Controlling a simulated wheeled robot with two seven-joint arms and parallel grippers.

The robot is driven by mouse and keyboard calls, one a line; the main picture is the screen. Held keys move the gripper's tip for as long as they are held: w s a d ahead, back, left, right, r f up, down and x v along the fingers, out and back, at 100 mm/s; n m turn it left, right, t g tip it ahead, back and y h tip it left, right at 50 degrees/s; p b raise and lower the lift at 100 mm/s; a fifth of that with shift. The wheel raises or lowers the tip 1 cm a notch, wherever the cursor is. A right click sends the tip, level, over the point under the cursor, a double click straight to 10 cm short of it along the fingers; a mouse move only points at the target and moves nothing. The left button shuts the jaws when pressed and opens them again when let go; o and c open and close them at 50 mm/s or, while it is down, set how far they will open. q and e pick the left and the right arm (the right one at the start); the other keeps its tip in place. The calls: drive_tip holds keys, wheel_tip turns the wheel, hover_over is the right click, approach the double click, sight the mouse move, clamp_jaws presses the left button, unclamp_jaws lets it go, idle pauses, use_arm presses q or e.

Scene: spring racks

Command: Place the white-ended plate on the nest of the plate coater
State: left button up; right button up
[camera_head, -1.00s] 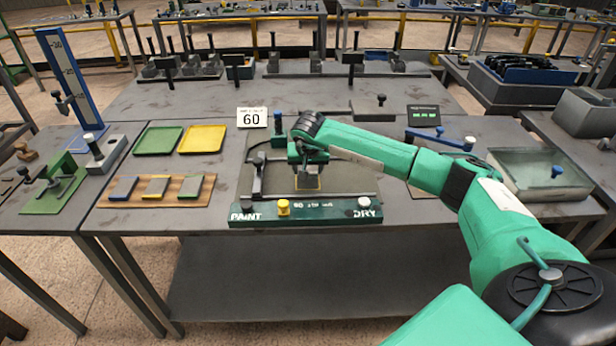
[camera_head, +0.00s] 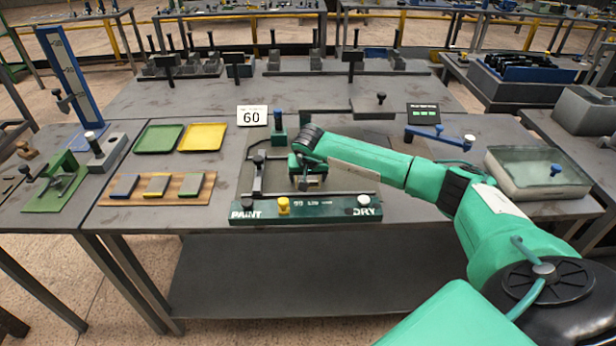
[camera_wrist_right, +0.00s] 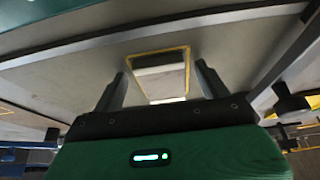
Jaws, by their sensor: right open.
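The plate coater (camera_head: 340,207) stands at the front of the bench, its green front bar marked PAINT and DRY. In the right wrist view a grey plate with a pale end (camera_wrist_right: 160,76) lies within a yellow-outlined nest (camera_wrist_right: 188,70) on the coater's bed. My right gripper (camera_wrist_right: 158,82) is open, its two dark fingers on either side of the nest and apart from the plate. In the head view my right gripper (camera_head: 308,181) hangs low over the coater bed and hides the nest. My left gripper is not in view.
A wooden rack (camera_head: 134,199) with blue-, yellow- and green-ended plates lies to the left. Green (camera_head: 158,139) and yellow (camera_head: 201,137) trays lie behind it. A 60 sign (camera_head: 252,116) stands behind the coater. A clear-lidded box (camera_head: 540,172) is at right.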

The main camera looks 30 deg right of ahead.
drive_tip(key=shift+r, duration=0.2)
drive_tip(key=b+v, duration=0.1)
drive_tip(key=v, duration=0.3)
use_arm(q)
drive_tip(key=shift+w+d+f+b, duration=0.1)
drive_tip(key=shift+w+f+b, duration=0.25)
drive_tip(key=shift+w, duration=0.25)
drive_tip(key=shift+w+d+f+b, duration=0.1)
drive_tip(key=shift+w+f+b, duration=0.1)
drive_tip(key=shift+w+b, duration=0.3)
use_arm(e)
drive_tip(key=v, duration=0.8)
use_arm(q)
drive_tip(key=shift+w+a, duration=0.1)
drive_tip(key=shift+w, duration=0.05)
use_arm(e)
drive_tip(key=shift+f, duration=0.1)
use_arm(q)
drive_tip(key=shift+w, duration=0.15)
